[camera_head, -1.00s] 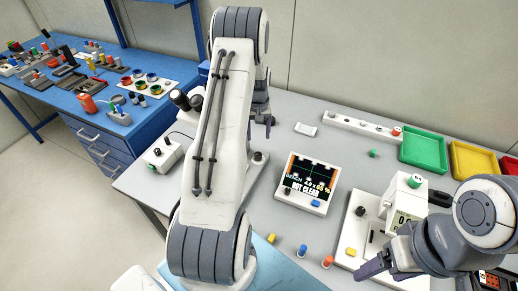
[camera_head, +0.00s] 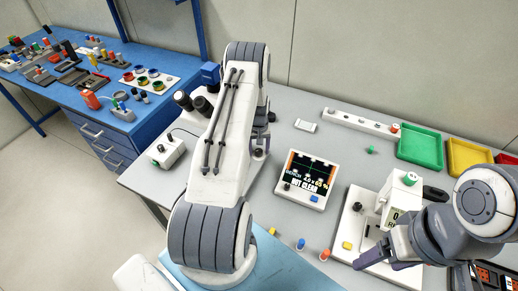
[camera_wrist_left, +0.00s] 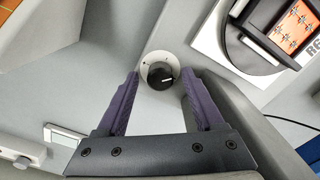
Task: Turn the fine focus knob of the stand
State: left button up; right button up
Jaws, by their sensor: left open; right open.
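The knob (camera_wrist_left: 160,73) is black with a white mark, set on a round pale base, in the left wrist view. My left gripper (camera_wrist_left: 161,80) is open, one purple finger to each side of the knob in the picture. I cannot tell whether the fingertips reach its depth; no contact shows. In the head view the microscope stand, with its dark eyepieces (camera_head: 192,102), is largely hidden behind my left arm, and the knob cannot be made out. My left gripper (camera_head: 260,152) is partly hidden there. My right gripper (camera_head: 378,254) is open at the lower right, by a white device.
The white device (camera_head: 395,200), a green tray (camera_head: 418,146) and a yellow tray (camera_head: 468,154) are farther right. A small control box (camera_head: 168,150) stands at the left edge.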

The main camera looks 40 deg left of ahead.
pick_arm(q)
grip_shut()
jog(key=shift+f+n+b, duration=0.15)
jog(key=shift+n+b, duration=1.2)
jog(key=shift+n, duration=0.05)
jog(key=n+b, duration=0.2)
jog(key=n, duration=0.1)
jog(key=shift+n, duration=0.4)
jog(key=n+b, duration=0.2)
jog(key=n, duration=0.1)
jog(key=shift+r+n+b, duration=0.2)
jog(key=shift+n+b, duration=0.6)
jog(key=shift+n, duration=1.4)
